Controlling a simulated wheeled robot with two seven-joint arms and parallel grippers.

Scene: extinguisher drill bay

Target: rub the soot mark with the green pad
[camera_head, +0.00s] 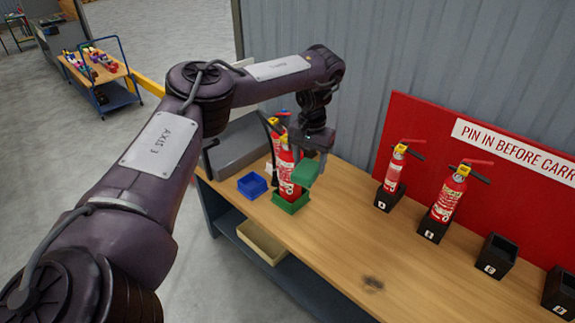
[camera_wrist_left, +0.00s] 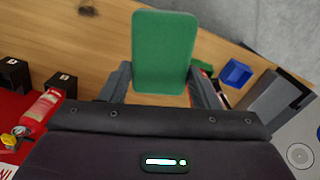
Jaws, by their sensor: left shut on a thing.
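My left gripper (camera_head: 316,143) is shut on the green pad (camera_head: 305,173) and holds it above the bench, beside a red extinguisher (camera_head: 287,172). In the left wrist view the pad (camera_wrist_left: 164,50) sits between the two fingers of the gripper (camera_wrist_left: 163,88). The soot mark (camera_head: 373,283) is a dark smudge on the wooden bench top (camera_head: 335,245), toward the front and apart from the pad. It also shows in the left wrist view (camera_wrist_left: 88,8) at the top left. My right gripper is not in view.
Black numbered holders (camera_head: 432,229) line the red board (camera_head: 470,180); two hold extinguishers and two look empty. A green tray (camera_head: 290,205) surrounds the foot of the near extinguisher. A blue bin (camera_head: 252,185) stands to its left. The bench around the soot mark is clear.

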